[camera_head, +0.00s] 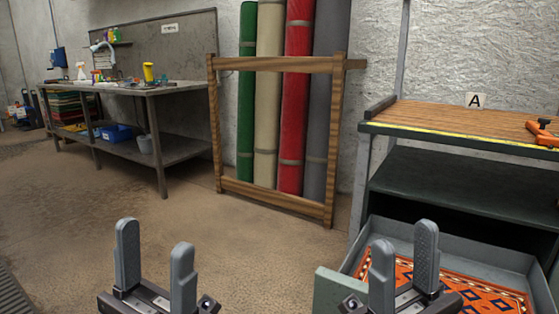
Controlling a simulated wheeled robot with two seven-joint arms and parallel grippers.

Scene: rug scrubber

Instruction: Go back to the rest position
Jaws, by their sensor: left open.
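My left gripper (155,236) is at the bottom left of the head view. Its two grey fingers stand upright and apart, with nothing between them. My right gripper (404,236) is at the bottom right, also with its fingers apart and no object seen between them. It appears in front of an open grey drawer (470,253) that holds an orange patterned rug (490,297). Part of the drawer and rug is hidden behind the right gripper, and the picture's edge cuts them off.
A workbench (503,126) marked A stands at the right with an orange tool (543,132) on top. A wooden frame (275,193) holds upright rug rolls (298,110). A grey table (152,91) with bottles stands at the back left. The brown floor (90,205) between is clear.

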